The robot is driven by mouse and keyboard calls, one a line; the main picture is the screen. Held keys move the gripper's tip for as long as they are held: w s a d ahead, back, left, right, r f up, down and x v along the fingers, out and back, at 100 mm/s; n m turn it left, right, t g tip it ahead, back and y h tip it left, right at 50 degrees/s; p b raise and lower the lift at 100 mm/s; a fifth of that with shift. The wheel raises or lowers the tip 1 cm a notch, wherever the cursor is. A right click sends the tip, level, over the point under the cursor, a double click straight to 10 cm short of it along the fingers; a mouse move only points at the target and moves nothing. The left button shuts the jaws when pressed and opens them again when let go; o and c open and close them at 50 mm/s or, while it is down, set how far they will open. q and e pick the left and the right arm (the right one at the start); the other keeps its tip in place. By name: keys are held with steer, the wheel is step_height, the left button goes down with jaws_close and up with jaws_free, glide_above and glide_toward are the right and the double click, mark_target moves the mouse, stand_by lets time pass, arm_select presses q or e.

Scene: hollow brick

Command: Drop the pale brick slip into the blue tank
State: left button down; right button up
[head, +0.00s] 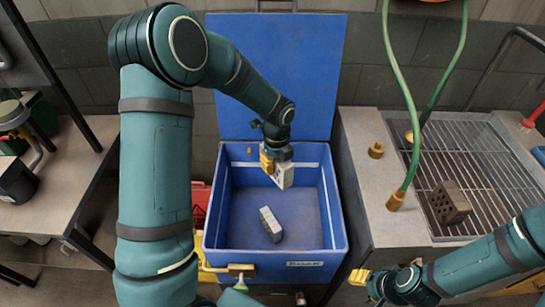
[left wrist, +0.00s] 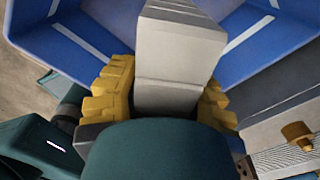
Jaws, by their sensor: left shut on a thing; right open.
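The blue tank (head: 335,225) stands open in the middle, its lid (head: 275,75) raised behind it. My left gripper (head: 276,163) is over the tank's opening, shut on the pale brick slip (head: 284,176). In the left wrist view the slip (left wrist: 178,55) sits between the yellow fingers, with blue tank walls beyond. Another pale grey block (head: 270,224) lies on the tank floor, nearer the front and apart from the held slip. My right gripper (head: 362,277) is open and low, right of the tank's front; its fingers show only partly.
A dark hollow brick (head: 449,203) lies on the metal grate (head: 480,165) of the right-hand bench. A green hose (head: 405,95) hangs over that bench, near a small brass fitting (head: 376,151). A table (head: 60,190) with a dark container (head: 18,182) stands at left.

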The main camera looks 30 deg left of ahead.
arm_select(q)
steer(key=m, duration=0.2)
steer(key=w+a+m, duration=0.1)
steer(key=m, duration=0.1)
steer(key=a+m, duration=0.1)
steer(key=shift+w+f+m, duration=0.25)
steer(key=shift+w+m, duration=0.05)
steer(key=shift+m, duration=0.1)
step_height(320, 180, down, 6)
steer(key=b, duration=0.4)
steer(key=c, duration=0.6)
jaws_free()
step_height(320, 180, up, 12)
steer(key=shift+r, duration=0.1)
